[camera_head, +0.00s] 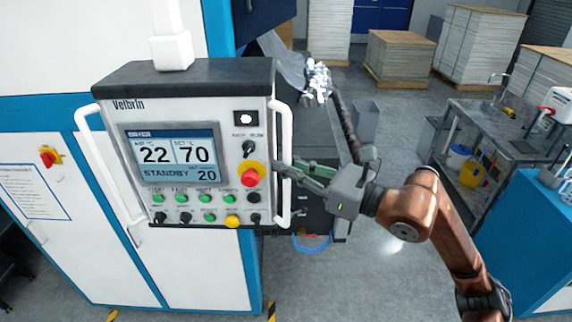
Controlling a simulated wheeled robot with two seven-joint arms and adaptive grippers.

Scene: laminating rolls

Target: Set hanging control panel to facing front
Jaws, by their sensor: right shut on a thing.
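The hanging control panel (190,145) is a white box with a black top, hung from a white post. Its face, with a screen, an emergency button, a dark switch and several small buttons, is turned toward me, slightly tilted in the picture. A white handle runs down each side. My right gripper (284,167) reaches in from the right and is shut on the right handle (286,200), at about mid-height; its fingertips are partly hidden at the handle. My left gripper is not in view.
A white and blue machine cabinet (200,262) stands behind and below the panel. A grey workbench (500,130) with buckets stands at the right, beside a blue cabinet (525,235). Stacks of sheets (400,55) on pallets stand at the back. Grey floor is open between.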

